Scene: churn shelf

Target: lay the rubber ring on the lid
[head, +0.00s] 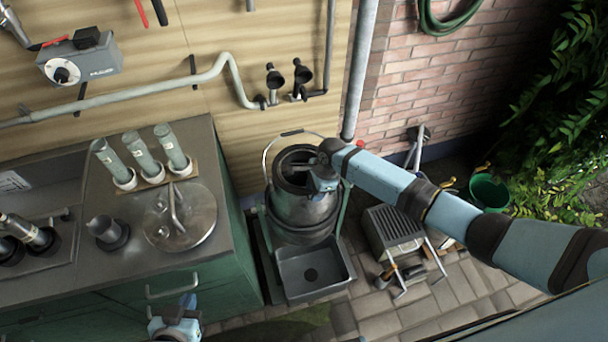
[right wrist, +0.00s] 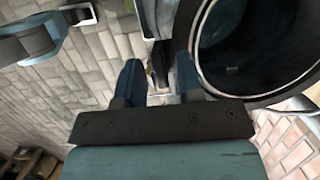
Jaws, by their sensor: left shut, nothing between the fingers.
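The lid (head: 180,216) is a round grey metal disc with a raised handle, lying flat on the counter. I cannot pick out the rubber ring for certain in either view. The metal churn (head: 303,208) stands upright on the floor with its mouth uncovered. Its dark round mouth fills the upper right of the right wrist view (right wrist: 262,45). My right gripper (head: 320,184) is at the churn's rim. Its two blue fingers (right wrist: 157,75) are apart beside the mouth, with no held thing visible. My left gripper (head: 186,302) is shut and empty, low in front of the counter.
A grey square basin (head: 313,270) lies before the churn. A slatted stool (head: 394,228) and a green bucket (head: 489,192) stand to the right.

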